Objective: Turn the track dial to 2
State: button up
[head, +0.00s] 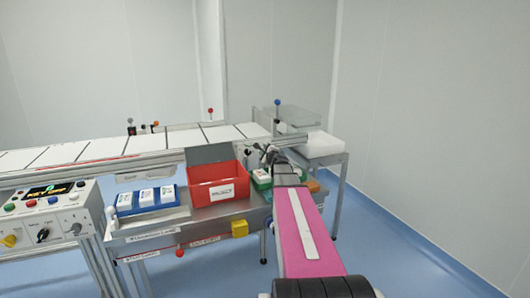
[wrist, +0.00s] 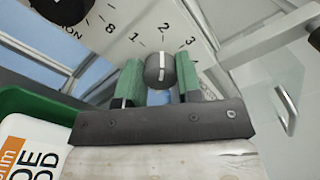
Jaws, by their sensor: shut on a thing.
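The track dial (wrist: 160,70) is a dark round knob with a white line, on a pale plate printed with numerals. In the wrist view its line points up, at about the 2. My gripper (wrist: 158,84) has its green fingers on the left and right of the knob and is shut on it. In the head view my gripper (head: 267,155) is at the far end of my arm, by the right end of the conveyor; the dial cannot be made out there.
A second black knob (wrist: 65,8) shows at the upper left of the wrist view. A green bin (wrist: 30,105) with a white labelled pack is close on the left. A red bin (head: 215,188) stands on the bench (head: 185,238) left of my arm. A white table (head: 320,148) is behind right.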

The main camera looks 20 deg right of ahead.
jog(key=o, duration=0.9)
jog(key=shift+o, duration=0.2)
jog(key=shift+s, duration=0.1)
jog(key=s, duration=1)
jog(key=shift+s+d, duration=0.15)
jog(key=shift+s, duration=0.15)
